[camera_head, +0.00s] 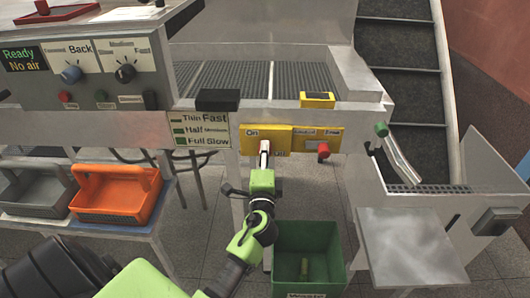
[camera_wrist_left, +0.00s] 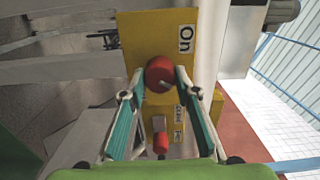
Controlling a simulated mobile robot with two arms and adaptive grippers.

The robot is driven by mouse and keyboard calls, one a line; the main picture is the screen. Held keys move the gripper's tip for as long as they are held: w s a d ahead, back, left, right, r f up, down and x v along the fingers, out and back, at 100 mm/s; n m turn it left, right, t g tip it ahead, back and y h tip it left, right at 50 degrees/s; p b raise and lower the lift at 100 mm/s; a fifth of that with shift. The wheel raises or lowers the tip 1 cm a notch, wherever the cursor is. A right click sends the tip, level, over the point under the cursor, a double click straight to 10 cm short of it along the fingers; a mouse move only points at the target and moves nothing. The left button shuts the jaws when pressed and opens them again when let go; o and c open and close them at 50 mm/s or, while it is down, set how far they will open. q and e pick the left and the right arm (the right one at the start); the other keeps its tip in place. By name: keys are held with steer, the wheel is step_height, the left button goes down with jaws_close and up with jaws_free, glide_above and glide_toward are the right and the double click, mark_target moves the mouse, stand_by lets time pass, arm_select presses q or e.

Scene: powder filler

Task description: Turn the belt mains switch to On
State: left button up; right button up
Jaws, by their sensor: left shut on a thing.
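The belt mains switch is a round red knob (camera_wrist_left: 160,70) on a yellow panel (camera_wrist_left: 148,32) in the left wrist view. A pale mark on the knob slants toward the lower right of that view. The "On" label (camera_wrist_left: 186,38) is on the panel, up and right of the knob. My left gripper (camera_wrist_left: 160,76) is shut on the knob, one fingertip on each side. In the head view my left gripper (camera_head: 265,152) covers the knob, below the "On" label (camera_head: 252,133) on the yellow panel (camera_head: 280,131). My right gripper is not in view.
A second red control (camera_head: 323,150) sits right of the switch. A green waste bin (camera_head: 335,240) stands below. An orange basket (camera_head: 112,172) and a grey basket (camera_head: 35,204) are at left. A lever with a green knob (camera_head: 381,130) is at right.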

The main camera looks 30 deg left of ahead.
arm_select(q)
steer(key=shift+r+m+p, duration=0.2)
steer(key=shift+m+p, duration=0.15)
steer(key=shift+m, duration=0.75)
steer(key=shift+o, duration=0.2)
steer(key=shift+a, duration=0.1)
steer(key=shift+c, duration=0.2)
steer(key=o, duration=1.1)
steer(key=shift+w, duration=0.1)
steer(key=shift+f, duration=0.15)
steer(key=v, duration=1.2)
steer(key=shift+a, duration=0.1)
